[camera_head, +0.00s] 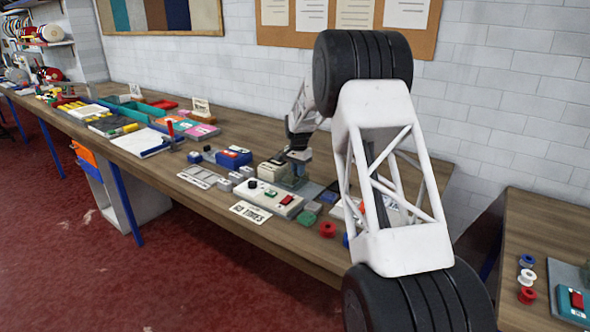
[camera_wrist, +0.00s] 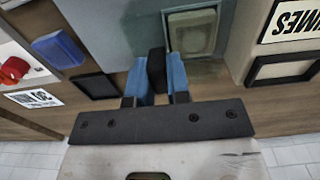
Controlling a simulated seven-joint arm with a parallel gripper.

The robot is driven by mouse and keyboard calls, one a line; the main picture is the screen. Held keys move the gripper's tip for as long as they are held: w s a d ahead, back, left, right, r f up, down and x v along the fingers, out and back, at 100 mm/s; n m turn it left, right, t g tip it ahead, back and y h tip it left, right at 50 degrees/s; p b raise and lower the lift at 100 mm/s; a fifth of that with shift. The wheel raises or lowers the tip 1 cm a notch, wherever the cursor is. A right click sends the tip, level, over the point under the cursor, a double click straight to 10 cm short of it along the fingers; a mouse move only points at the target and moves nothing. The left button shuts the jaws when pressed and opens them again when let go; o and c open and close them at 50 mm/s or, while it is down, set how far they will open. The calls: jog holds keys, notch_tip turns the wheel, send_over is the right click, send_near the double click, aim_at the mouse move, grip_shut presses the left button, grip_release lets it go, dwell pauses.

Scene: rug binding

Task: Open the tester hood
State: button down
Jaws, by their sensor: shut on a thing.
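My gripper (camera_wrist: 158,68) has its two blue fingers shut on a dark upright handle (camera_wrist: 156,62), one finger on each side of it. The handle stands at the edge of a grey-green, glassy-looking panel (camera_wrist: 115,25), which I take to be the tester hood. A cream square block (camera_wrist: 193,32) shows beside the handle at that panel. The hood's angle cannot be made out.
The control box carries green and red buttons. A blue box (camera_head: 234,158) and a cream box (camera_head: 273,170) stand close by. A red spool (camera_head: 327,229) sits near the bench front. A blue block (camera_wrist: 58,49) and a red knob (camera_wrist: 12,69) lie left of my gripper.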

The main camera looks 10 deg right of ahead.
jog(key=s+d, duration=0.4)
jog(key=shift+s+d, duration=0.25)
jog(key=shift+s, duration=0.05)
jog(key=c, duration=1.1)
grip_release()
jog(key=shift+r, duration=0.15)
notch_tip(320, 180, up, 8)
jog(key=shift+f, duration=0.2)
